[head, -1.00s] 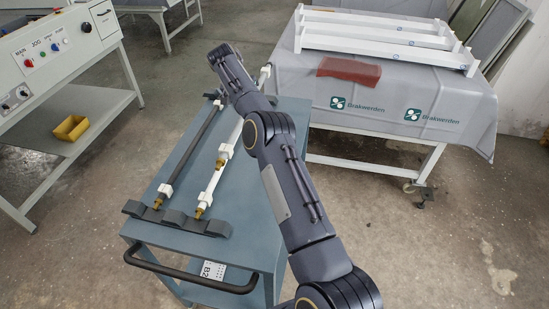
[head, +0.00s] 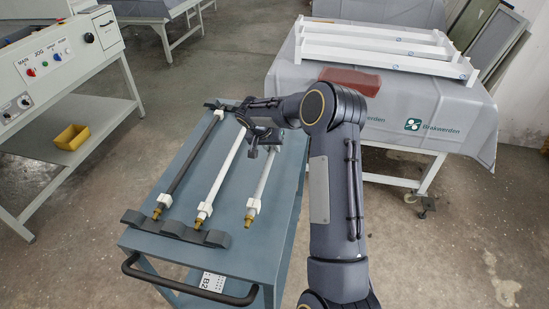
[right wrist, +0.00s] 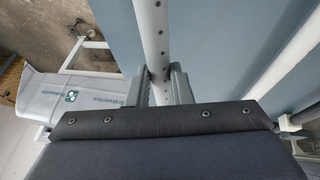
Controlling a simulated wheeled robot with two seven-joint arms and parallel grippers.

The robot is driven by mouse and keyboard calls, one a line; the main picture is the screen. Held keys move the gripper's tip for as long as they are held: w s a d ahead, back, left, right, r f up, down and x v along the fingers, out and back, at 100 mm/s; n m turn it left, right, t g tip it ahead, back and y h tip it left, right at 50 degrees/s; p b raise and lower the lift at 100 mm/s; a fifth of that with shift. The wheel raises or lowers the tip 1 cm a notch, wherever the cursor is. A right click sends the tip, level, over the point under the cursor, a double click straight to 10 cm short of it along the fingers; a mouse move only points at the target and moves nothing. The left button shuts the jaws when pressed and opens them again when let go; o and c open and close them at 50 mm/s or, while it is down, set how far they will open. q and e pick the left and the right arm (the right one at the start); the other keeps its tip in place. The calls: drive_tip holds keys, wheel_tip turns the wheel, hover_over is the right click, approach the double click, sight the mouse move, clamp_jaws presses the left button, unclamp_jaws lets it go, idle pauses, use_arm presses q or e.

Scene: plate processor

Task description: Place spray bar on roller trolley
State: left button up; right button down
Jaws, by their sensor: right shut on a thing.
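My right gripper (head: 263,140) is over the far right part of the blue-grey trolley (head: 262,250). It is shut on a white spray bar (head: 262,182) with a brass tip at its near end. In the right wrist view the gripper (right wrist: 164,82) grips this perforated bar (right wrist: 153,30) from both sides. Whether the bar touches the trolley top, I cannot tell. A dark bar (head: 190,160) and another white bar (head: 222,170) lie on the trolley to the left, their near ends at a dark notched support (head: 175,228). My left gripper is out of view.
A covered table (head: 400,110) with white frames (head: 380,48) and a red-brown block (head: 350,80) stands behind right. A control console (head: 60,60) with a yellow bin (head: 71,137) on its shelf is at left. The trolley has a black handle (head: 190,290).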

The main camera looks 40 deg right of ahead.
sight(275, 167)
drive_tip(key=shift+s+f, duration=0.75)
wheel_tip(275, 167, down, 3)
drive_tip(key=shift+f+p, duration=0.15)
drive_tip(key=shift+p, duration=0.25)
drive_tip(key=shift+f, duration=0.1)
drive_tip(key=c, duration=1.6)
unclamp_jaws()
